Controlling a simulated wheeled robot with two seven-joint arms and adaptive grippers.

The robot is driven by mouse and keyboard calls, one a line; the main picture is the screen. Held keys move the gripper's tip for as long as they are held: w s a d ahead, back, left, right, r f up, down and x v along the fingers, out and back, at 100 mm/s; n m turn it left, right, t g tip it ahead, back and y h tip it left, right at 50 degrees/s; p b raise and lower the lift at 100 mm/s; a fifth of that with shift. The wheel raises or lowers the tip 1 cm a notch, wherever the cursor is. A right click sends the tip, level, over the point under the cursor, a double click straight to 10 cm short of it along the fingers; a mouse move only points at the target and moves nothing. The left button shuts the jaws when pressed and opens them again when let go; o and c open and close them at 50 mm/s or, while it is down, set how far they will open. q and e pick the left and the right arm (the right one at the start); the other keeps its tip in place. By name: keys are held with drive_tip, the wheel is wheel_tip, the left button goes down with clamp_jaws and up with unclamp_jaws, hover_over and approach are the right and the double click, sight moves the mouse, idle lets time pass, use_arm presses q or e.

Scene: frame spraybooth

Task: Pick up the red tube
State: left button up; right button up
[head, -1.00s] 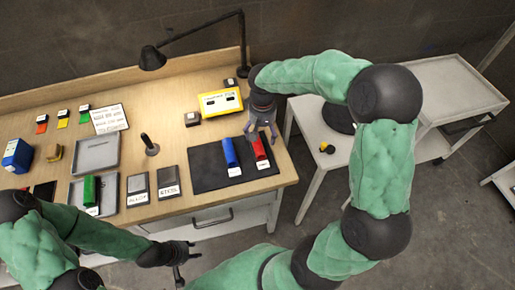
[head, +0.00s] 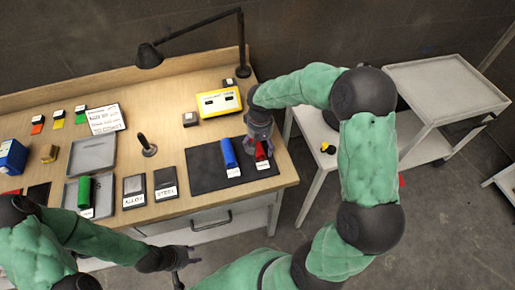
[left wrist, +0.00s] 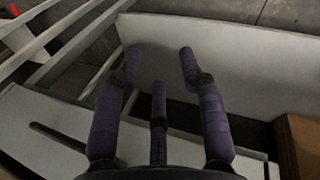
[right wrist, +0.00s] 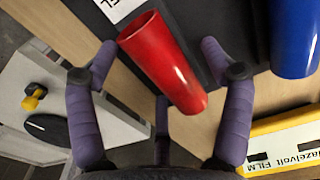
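The red tube (head: 261,151) stands at the right of the black mat (head: 206,173), beside the blue tube (head: 229,153), each with a white label in front. My right gripper (head: 260,142) is at the red tube and partly covers it. In the right wrist view the red tube (right wrist: 163,62) lies between my spread purple fingers (right wrist: 157,58), with gaps on both sides. The fingers look open. My left gripper (head: 183,262) is low in front of the bench. In the left wrist view its fingers (left wrist: 160,68) are spread and empty.
A green tube (head: 85,191) stands in a grey tray at the left. Blocks labelled ALLOY (head: 134,190) and STEEL (head: 165,182) sit left of the mat. A yellow box (head: 219,102) and lamp (head: 150,57) are behind. A white cart (head: 445,88) stands right.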

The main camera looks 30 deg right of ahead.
sight(260, 144)
drive_tip(key=c, duration=1.2)
drive_tip(key=shift+r, duration=0.1)
drive_tip(key=shift+r, duration=0.6)
wheel_tip(260, 144, up, 2)
drive_tip(key=shift+r+p, duration=0.1)
drive_tip(key=shift+p, duration=0.4)
drive_tip(key=s+r+p, duration=0.1)
drive_tip(key=s+r, duration=0.2)
drive_tip(key=s, duration=0.1)
drive_tip(key=s+a+r+p, duration=0.1)
drive_tip(key=s+r, duration=0.2)
drive_tip(key=s, duration=0.2)
drive_tip(key=s+a+r+p, duration=0.1)
drive_tip(key=s+r, duration=0.2)
drive_tip(key=s, duration=0.1)
drive_tip(key=shift+s+a+r, duration=0.15)
drive_tip(key=shift+s+r, duration=0.1)
drive_tip(key=shift+s, duration=0.15)
